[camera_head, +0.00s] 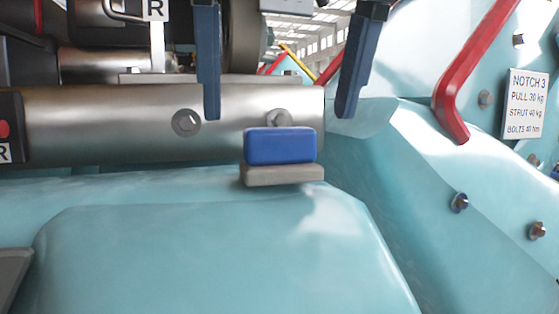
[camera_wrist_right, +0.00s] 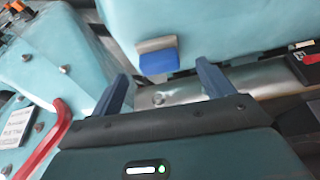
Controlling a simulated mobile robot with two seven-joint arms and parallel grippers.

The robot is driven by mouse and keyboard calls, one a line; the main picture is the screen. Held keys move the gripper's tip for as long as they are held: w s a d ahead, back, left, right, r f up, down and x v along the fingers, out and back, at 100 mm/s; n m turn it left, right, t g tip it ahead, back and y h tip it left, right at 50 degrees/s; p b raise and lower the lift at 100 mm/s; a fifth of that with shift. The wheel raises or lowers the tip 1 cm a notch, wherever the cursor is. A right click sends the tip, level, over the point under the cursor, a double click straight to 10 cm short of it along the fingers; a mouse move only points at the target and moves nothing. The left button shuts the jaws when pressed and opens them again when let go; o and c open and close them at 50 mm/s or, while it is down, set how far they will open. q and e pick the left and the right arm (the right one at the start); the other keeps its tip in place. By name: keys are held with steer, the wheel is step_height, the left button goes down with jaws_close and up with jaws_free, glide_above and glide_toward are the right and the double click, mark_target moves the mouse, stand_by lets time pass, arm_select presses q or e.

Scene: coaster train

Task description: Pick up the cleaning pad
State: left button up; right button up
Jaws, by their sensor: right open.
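The cleaning pad (camera_head: 280,146) is a blue block on a flat grey layer. It rests at the far edge of a teal surface, in front of a metal beam. It also shows in the right wrist view (camera_wrist_right: 158,61), blue side toward the gripper. My right gripper (camera_head: 278,114) has its two dark blue fingers wide apart, one on each side of the pad in the picture. The fingers look to be above and beyond the pad, not touching it. In the right wrist view the gripper (camera_wrist_right: 161,71) is open and empty. My left gripper does not show.
A metal beam (camera_head: 110,122) with bolts runs behind the pad. A red bar (camera_head: 462,95) and a white label (camera_head: 526,103) reading NOTCH 3 are on the teal panel at right. The teal surface (camera_head: 200,255) in front of the pad is clear.

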mark_target(280, 128)
steer(key=x, duration=0.4)
steer(key=shift+w+f, duration=0.2)
steer(key=shift+w, duration=0.1)
steer(key=shift+c, duration=0.2)
steer(key=c, duration=1)
